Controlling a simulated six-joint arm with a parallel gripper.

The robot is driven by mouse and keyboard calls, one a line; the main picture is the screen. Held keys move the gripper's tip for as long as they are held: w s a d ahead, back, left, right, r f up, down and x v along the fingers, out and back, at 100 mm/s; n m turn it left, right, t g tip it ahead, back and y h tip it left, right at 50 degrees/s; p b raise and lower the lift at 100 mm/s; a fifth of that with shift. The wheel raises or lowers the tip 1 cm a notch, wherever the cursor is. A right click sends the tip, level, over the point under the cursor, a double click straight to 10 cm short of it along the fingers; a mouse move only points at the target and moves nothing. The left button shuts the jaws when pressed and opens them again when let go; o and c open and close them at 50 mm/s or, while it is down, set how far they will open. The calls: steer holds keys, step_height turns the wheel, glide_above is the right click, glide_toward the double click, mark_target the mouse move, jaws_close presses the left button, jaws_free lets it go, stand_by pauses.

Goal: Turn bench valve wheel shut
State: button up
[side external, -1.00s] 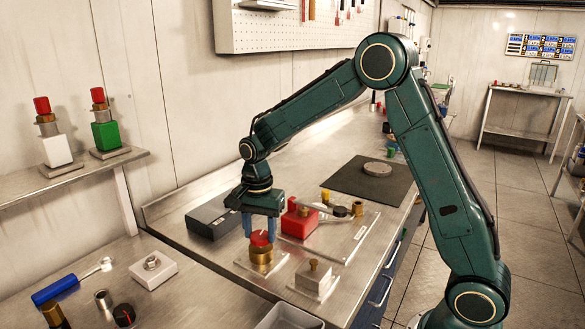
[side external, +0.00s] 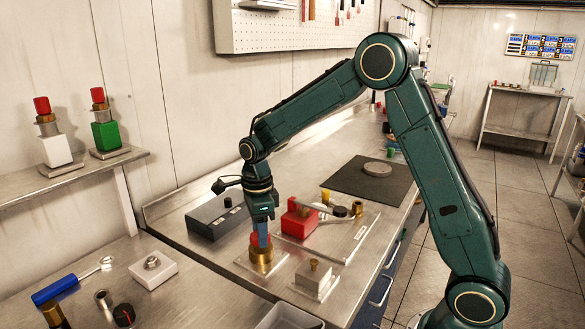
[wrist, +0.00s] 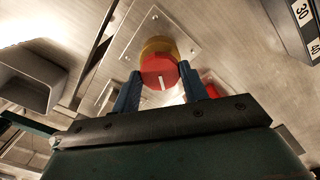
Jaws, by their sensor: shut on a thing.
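The valve has a red wheel (side external: 258,239) with a pale pointer mark on a round brass body (side external: 262,256), fixed to a square metal plate on the bench. In the wrist view the red wheel (wrist: 157,70) sits between my blue fingertips, its pale mark running toward the gripper palm. My gripper (side external: 262,237) points down over the valve and is shut on the red wheel. It is seen nearly edge-on in the side view, so one finger mostly hides the other and part of the wheel.
A dark box (side external: 216,216) stands behind the valve, a red block (side external: 299,217) on a plate to its right, and a white block with a brass knob (side external: 314,276) in front right. A grey bin (side external: 288,318) is at the front edge. A dark mat (side external: 368,180) lies farther back.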

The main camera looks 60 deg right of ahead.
steer(key=m, duration=0.4)
steer(key=shift+r+m, duration=0.1)
steer(key=shift+m, duration=0.2)
steer(key=m, duration=0.4)
stand_by(0.3)
steer(key=o, duration=1)
step_height(320, 180, up, 14)
steer(key=shift+f, duration=0.1)
stand_by(0.4)
